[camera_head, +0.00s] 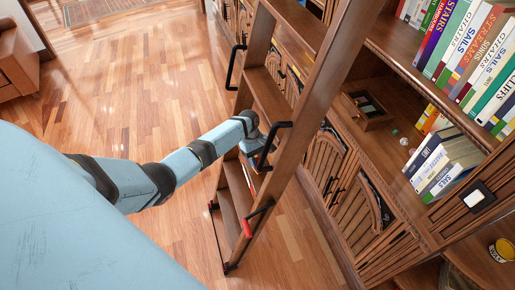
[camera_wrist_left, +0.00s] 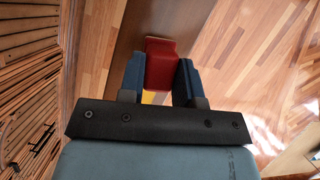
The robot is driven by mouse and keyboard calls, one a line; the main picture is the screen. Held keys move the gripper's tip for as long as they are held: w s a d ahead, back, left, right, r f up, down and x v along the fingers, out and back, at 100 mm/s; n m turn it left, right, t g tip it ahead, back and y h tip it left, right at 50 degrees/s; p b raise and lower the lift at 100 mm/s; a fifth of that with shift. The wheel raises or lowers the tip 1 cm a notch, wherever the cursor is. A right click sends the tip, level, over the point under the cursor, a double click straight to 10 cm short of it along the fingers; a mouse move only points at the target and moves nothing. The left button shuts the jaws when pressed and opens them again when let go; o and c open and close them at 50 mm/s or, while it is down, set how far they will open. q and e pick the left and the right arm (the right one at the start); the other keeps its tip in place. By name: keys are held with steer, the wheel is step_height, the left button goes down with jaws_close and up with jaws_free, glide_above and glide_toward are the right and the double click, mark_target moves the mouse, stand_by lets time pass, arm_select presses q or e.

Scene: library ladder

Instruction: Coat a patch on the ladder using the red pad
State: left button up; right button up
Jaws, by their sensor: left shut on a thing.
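The wooden ladder (camera_head: 313,100) leans by the bookcase, with black handles on its rails. My left gripper (camera_head: 258,143) is at its middle, close to a black handle and partly hidden. In the left wrist view the blue fingers (camera_wrist_left: 160,78) are shut on the red pad (camera_wrist_left: 160,58), which sits between them in front of a brown ladder board (camera_wrist_left: 150,25). Whether the pad touches the board I cannot tell. A bit of yellow (camera_wrist_left: 155,97) shows below the pad; what it belongs to is unclear. I cannot make out a patch. My right gripper is not in view.
The bookcase with its carved doors (camera_head: 352,210) stands right of the ladder. Its shelves hold books (camera_head: 445,160) and a small wooden box (camera_head: 367,109). A yellow tin (camera_head: 502,250) is at the lower right. A brown armchair (camera_head: 15,60) is far left. The parquet floor (camera_head: 130,100) between is clear.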

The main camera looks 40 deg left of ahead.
arm_select(q)
steer(key=shift+r, duration=2.6)
